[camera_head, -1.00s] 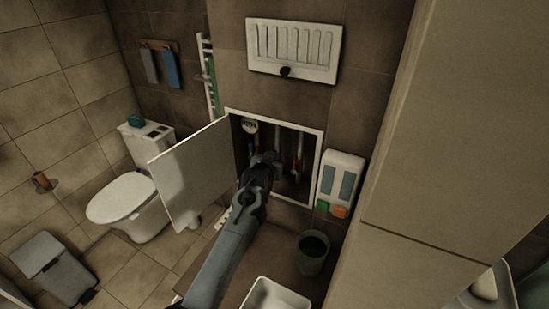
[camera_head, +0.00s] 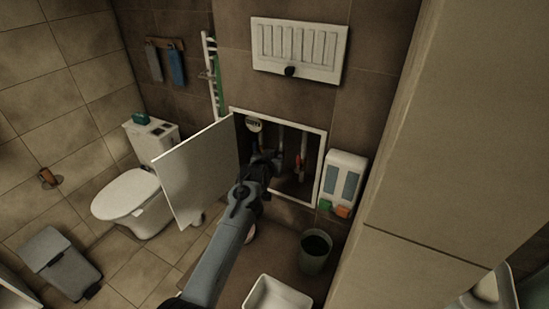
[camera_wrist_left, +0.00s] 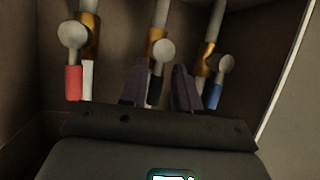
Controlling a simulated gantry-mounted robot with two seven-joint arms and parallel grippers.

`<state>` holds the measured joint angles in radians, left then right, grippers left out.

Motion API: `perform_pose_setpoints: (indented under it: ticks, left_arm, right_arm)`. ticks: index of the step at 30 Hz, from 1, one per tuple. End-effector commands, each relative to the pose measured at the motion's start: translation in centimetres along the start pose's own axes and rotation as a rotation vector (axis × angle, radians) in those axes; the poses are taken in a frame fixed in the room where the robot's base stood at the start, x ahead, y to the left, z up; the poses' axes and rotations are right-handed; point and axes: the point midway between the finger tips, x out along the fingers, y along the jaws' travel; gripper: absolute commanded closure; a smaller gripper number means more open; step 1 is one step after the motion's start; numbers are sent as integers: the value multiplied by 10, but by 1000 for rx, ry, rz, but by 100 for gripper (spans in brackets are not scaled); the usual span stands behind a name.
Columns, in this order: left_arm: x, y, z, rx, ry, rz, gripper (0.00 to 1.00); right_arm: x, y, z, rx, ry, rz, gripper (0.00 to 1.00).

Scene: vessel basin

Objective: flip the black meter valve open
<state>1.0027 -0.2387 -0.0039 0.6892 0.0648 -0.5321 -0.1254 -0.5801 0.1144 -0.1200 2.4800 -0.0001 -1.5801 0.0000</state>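The black meter valve (camera_wrist_left: 157,92) shows in the left wrist view as a short black handle below a round knob on the middle brass pipe. My left gripper (camera_wrist_left: 159,84) has its two dark fingers apart, one on each side of the black handle; I cannot tell whether either touches it. In the head view my left gripper (camera_head: 266,160) reaches into the open wall cabinet (camera_head: 322,150) and hides the black valve. A round meter (camera_head: 254,124) sits at the cabinet's upper left. My right gripper is not in view.
A red handle (camera_wrist_left: 74,82) and a blue handle (camera_wrist_left: 215,96) flank the black one. The cabinet's white door (camera_head: 197,172) stands open to the left. A dispenser (camera_head: 343,180) hangs right of the cabinet; a bucket (camera_head: 315,253) and white basin (camera_head: 277,295) are below.

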Motion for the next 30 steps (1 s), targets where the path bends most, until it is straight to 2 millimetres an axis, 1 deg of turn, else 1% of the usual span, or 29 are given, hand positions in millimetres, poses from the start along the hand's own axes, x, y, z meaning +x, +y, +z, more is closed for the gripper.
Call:
perform_pose_setpoints:
  ticks: [11, 17, 23, 30]
  left_arm:
    - [-1, 1, -3, 3, 5, 1, 62]
    - [-7, 1, -4, 4, 7, 1, 62]
    - [-23, 1, -3, 2, 8, 1, 62]
    - [-53, 1, -1, 2, 6, 1, 62]
  right_arm:
    - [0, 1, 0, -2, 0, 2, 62]
    - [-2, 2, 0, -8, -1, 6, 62]
    - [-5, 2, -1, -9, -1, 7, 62]
    - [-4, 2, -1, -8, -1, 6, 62]
